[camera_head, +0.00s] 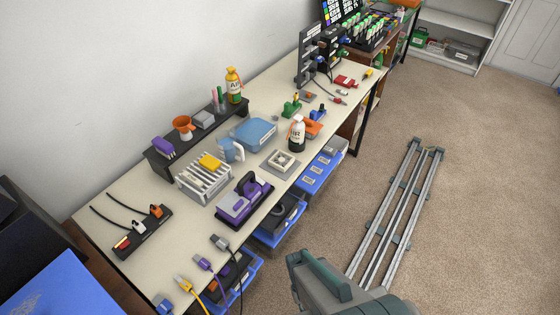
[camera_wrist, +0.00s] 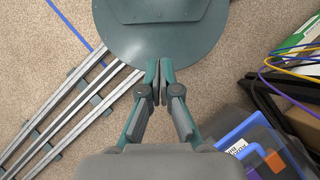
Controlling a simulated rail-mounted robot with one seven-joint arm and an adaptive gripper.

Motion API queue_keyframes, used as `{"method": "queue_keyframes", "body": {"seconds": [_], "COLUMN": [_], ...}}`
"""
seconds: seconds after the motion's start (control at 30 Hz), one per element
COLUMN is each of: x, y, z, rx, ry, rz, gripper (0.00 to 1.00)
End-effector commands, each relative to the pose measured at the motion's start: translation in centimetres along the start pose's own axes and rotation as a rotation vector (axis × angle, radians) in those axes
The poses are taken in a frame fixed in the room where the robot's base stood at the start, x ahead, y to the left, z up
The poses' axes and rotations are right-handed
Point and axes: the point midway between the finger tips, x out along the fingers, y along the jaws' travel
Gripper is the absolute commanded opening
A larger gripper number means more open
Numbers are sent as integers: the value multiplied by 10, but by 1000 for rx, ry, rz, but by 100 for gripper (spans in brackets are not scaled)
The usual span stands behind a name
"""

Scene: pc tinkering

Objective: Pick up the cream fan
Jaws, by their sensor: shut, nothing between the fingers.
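The cream fan (camera_head: 283,160) is a small square block with a dark round centre. In the head view only a teal part of my arm shows at the bottom, and my fingers cannot be made out.
A white-capped dark bottle (camera_head: 297,134) stands close right of the fan. A blue tray (camera_head: 254,133) lies behind it, and a purple tool (camera_head: 245,200) sits at front left. Blue drawers (camera_head: 318,172) jut out below the table edge. A blue bin (camera_wrist: 255,145) is right of my gripper.

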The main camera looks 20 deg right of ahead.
Motion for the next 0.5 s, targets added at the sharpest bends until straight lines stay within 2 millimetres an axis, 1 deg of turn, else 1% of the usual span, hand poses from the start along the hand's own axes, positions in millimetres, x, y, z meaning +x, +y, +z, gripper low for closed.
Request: {"method": "queue_keyframes", "body": {"seconds": [0.2, 0.23, 0.47, 0.5], "x": [0, 0, 0, 0], "y": [0, 0, 0, 0], "z": [0, 0, 0, 0], "rx": [0, 0, 0, 0], "ry": [0, 0, 0, 0], "rz": [0, 0, 0, 0], "gripper": [0, 2, 40, 47]}}
